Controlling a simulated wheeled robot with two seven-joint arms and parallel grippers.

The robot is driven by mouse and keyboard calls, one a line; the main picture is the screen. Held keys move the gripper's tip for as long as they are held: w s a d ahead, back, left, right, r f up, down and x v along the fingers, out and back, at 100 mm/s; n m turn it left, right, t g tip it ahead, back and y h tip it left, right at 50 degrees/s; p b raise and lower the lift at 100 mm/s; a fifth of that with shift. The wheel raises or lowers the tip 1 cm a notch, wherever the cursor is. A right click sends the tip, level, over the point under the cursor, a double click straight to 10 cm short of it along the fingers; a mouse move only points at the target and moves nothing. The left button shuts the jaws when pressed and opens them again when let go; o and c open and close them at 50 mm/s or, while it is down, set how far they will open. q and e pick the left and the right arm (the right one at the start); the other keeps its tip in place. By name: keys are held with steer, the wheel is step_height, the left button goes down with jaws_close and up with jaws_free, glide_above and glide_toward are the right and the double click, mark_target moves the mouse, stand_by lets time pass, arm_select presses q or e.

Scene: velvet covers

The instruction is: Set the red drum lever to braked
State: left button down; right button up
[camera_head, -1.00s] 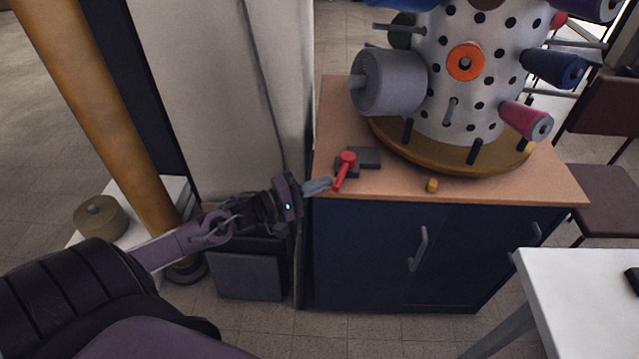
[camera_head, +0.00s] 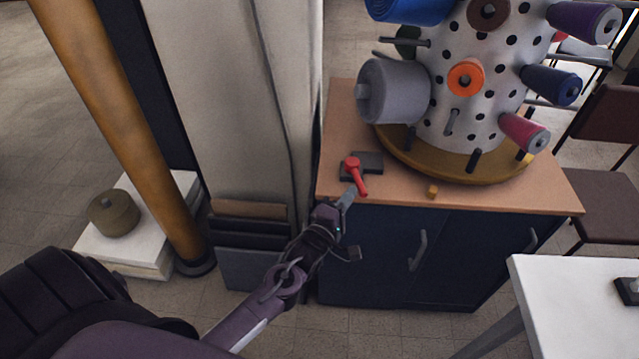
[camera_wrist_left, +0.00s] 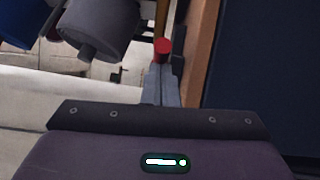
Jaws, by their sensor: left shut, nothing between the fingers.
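The red lever (camera_head: 357,176) sits on a small dark plate (camera_head: 374,160) near the front left corner of the wooden cabinet top. Its arm points toward the front edge and slants right. My left gripper (camera_head: 347,197) is shut and empty, its grey fingertips just left of the lever's free end at the cabinet's edge. In the left wrist view the red lever (camera_wrist_left: 162,50) shows right beyond the closed fingertips (camera_wrist_left: 161,75); whether they touch it I cannot tell. The perforated drum (camera_head: 478,85) with colored spools stands behind on a round yellow base (camera_head: 420,165). My right gripper is out of view.
A small yellow block (camera_head: 432,191) lies on the cabinet top (camera_head: 400,190) right of the lever. A pale pillar (camera_head: 225,100) stands left of the cabinet, close to my left arm. A white table (camera_head: 580,300) is at lower right.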

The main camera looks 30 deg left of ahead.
mark_target(362, 195)
arm_select(q)
steer(key=shift+w+d+n+y, duration=0.15)
steer(key=shift+w+d+y, duration=0.2)
steer(key=shift+d, duration=0.3)
steer(key=shift+w+d+n+y, duration=0.15)
steer(key=shift+w+d, duration=0.25)
steer(key=shift+d, duration=0.5)
